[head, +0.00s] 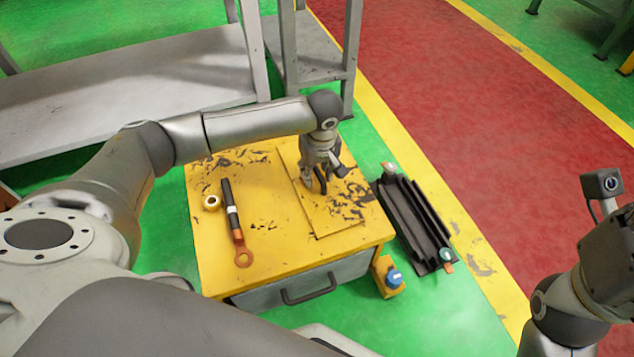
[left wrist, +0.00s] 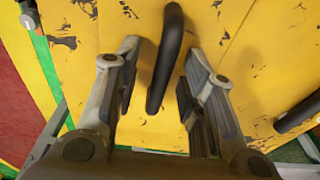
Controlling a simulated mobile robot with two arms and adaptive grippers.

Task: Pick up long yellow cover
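The long yellow cover (head: 328,217) is a flat scuffed panel lying on the right part of the yellow cabinet top. It has a black bar handle (left wrist: 167,60). My left gripper (head: 320,188) points down over the cover at this handle. In the left wrist view the left gripper (left wrist: 160,92) is open, with one finger on each side of the handle and visible gaps to it. In the head view the gripper partly hides the handle. My right arm is at the right edge; its fingers cannot be made out.
The yellow cabinet (head: 265,265) has a grey drawer with a dark handle (head: 308,289). A black rack (head: 412,215) and a yellow box (head: 387,279) stand beside the cabinet.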

